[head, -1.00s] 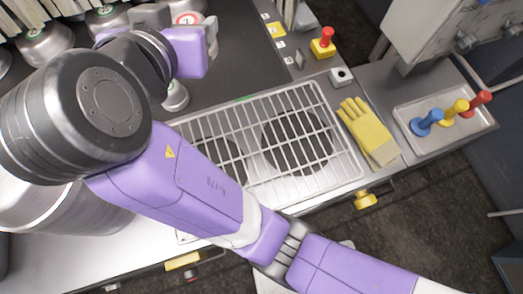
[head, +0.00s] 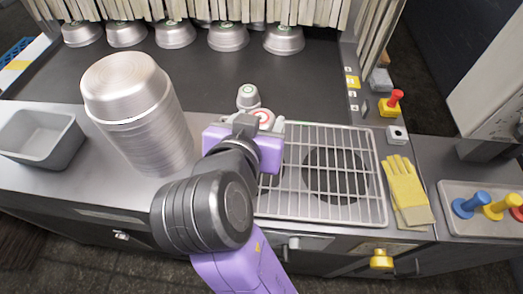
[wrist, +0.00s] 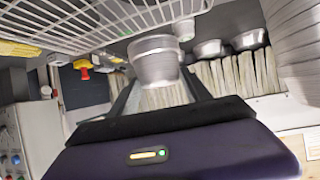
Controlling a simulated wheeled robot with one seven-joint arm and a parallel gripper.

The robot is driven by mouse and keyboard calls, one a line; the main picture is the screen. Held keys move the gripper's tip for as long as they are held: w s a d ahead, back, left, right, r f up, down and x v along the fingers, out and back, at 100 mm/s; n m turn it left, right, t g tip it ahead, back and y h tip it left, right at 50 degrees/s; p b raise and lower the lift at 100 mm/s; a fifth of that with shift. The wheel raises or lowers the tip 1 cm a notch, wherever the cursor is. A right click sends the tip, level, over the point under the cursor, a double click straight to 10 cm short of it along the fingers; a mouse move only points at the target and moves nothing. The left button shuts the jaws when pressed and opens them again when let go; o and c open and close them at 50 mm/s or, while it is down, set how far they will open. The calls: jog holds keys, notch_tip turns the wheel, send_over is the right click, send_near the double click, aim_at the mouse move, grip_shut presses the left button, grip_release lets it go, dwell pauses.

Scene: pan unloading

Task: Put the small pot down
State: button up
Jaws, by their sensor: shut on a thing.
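The small pot (head: 262,115) is silver, with a red ring mark on its top face. In the head view only a little of it shows past my gripper (head: 258,126), which is shut on it. They are over the counter at the left edge of the wire rack (head: 345,215). In the wrist view the pot (wrist: 155,60) stands out just beyond the gripper's dark front edge. The pot's lower edge is hidden in the head view, so I cannot tell whether it touches anything.
A smaller pot with a green mark (head: 248,97) stands just behind the held pot. A tall metal stack (head: 150,120) and a grey bin (head: 40,140) are left. Several pots line the back by the strip curtain. Yellow gloves (head: 408,190) lie right. The dark belt behind has free room.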

notch_tip(320, 180, down, 10)
jog(key=shift+r, duration=0.15)
dwell(0.3)
jog(key=o, duration=1.3)
jog(key=shift+f, duration=0.2)
jog(key=shift+o, duration=0.3)
jog(key=shift+r, duration=0.1)
jog(key=shift+r, duration=0.2)
jog(key=v, duration=1.1)
jog(key=shift+s+b, duration=0.4)
jog(key=shift+r, duration=0.1)
